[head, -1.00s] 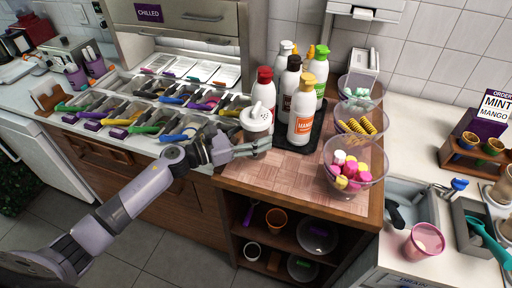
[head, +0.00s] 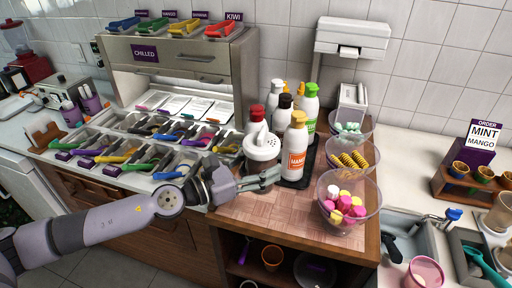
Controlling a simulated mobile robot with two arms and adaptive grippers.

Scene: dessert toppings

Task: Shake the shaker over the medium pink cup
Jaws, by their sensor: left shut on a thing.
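I cannot tell for sure whether the shaker's base clears the counter. A pink cup (head: 425,272) stands at the lower right beside the sink, cut off by the frame's bottom edge. My right gripper is out of view.
Sauce bottles, the nearest an orange-labelled one (head: 296,152), stand on a black tray close right of the shaker. Clear bowls (head: 340,232) line the counter's right side. A sink (head: 407,232) lies beyond. Wood (head: 275,212) in front of the shaker is bare.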

